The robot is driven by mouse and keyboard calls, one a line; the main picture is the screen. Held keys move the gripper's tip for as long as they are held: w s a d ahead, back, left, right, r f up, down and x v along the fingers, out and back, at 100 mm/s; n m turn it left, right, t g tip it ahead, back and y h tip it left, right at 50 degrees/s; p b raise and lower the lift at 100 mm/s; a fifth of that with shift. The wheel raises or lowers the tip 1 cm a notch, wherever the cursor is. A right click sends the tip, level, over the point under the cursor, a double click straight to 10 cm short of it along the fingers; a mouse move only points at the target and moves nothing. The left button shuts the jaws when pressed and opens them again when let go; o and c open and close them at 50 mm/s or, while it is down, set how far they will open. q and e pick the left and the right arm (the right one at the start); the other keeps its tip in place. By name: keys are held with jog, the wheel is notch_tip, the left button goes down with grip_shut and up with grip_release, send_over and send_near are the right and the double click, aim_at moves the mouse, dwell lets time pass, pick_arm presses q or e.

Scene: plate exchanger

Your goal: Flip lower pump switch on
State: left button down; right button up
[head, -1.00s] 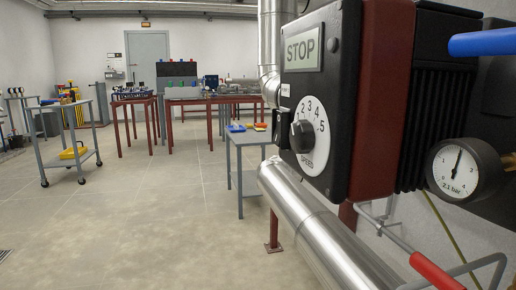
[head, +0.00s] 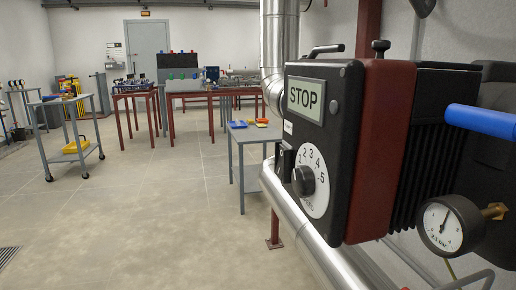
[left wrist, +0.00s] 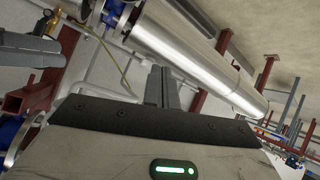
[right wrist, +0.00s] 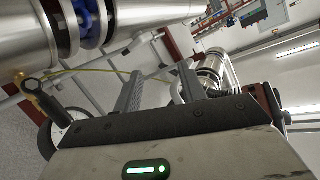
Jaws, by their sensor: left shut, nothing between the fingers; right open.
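The pump's control box (head: 325,130) fills the right of the head view, black with a dark red band. Its display reads STOP (head: 305,97), and below it is a white SPEED dial (head: 315,180) with a black knob. A small dark part (head: 285,158), possibly a switch, juts from the box's left edge; its position cannot be told. Neither gripper shows in the head view. In the left wrist view my left gripper (left wrist: 161,86) is shut and empty, below a silver pipe. In the right wrist view my right gripper (right wrist: 160,86) is open, with nothing visibly held.
A pressure gauge (head: 445,225) and a blue handle (head: 482,121) stick out right of the box. A silver pipe (head: 310,230) runs below it. A grey table (head: 245,133) stands behind. The floor to the left is clear up to a wheeled cart (head: 70,155).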

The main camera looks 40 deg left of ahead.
pick_arm(q)
jog(key=s+a+r+g+y+p, duration=0.2)
jog(key=a+r+g+y+p, duration=0.15)
jog(key=a+p, duration=0.4)
jog(key=w+a+r+t+h+p, duration=0.1)
jog(key=w+a+r+t+h, duration=0.3)
jog(key=w+a+r+t, duration=0.6)
jog(key=s+a+r+m+t+h, duration=0.3)
jog(key=s+a+r+m+h, duration=0.2)
jog(key=r+h, duration=0.4)
jog(key=shift+s+m+h, duration=0.4)
jog(key=shift+s+h, duration=0.3)
jog(key=shift+h, duration=0.35)
pick_arm(e)
jog(key=d+r, duration=0.1)
jog(key=s+d+r+g+h, duration=0.1)
jog(key=s+d+h, duration=0.1)
jog(key=shift+d+r+n+g, duration=0.3)
jog(key=shift+r, duration=0.1)
pick_arm(q)
jog(key=shift+a, duration=0.1)
